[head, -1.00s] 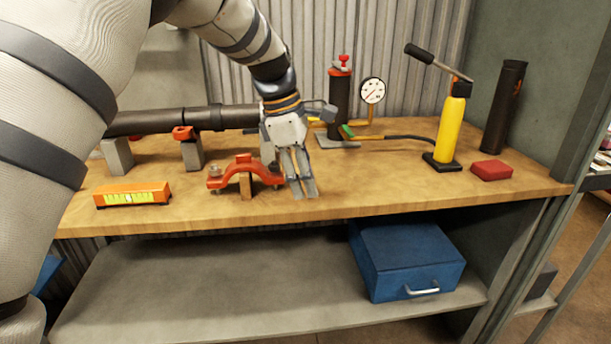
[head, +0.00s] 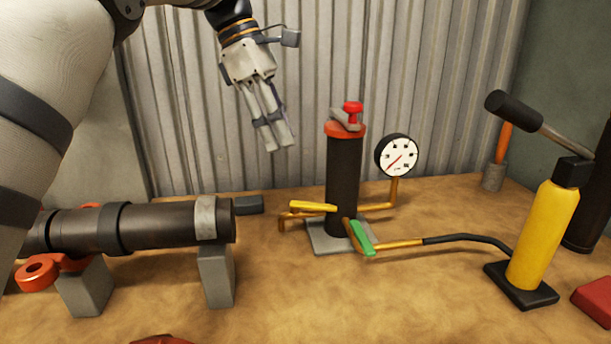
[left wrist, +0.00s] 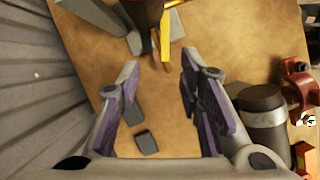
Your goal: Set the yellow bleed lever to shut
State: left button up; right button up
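The yellow bleed lever (head: 313,206) sits on a brass pipe at the left foot of the dark upright riser (head: 343,180). It lies about level and looks roughly along the pipe, pointing left. In the left wrist view the lever (left wrist: 165,38) shows at the top, beyond and between my fingertips. My left gripper (head: 278,147) is raised above and to the left of the lever, fingers pointing down. Its fingers (left wrist: 158,70) are spread apart with nothing between them, and it does not touch the lever. My right gripper is not in view.
A green lever (head: 362,237) is on the riser's right pipe, with a gauge (head: 397,155) behind. A yellow hand pump (head: 541,240) stands right. A dark pipe (head: 140,226) rests on grey blocks at left. A small grey block (head: 248,204) lies beside it. The corrugated wall is close behind.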

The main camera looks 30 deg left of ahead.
aim_at(313, 204)
pick_arm(q)
jog(key=x, duration=1.1)
jog(key=shift+s+d+f+p, duration=0.3)
jog(key=shift+d+p, duration=0.1)
jog(key=shift+c, duration=0.3)
grip_shut()
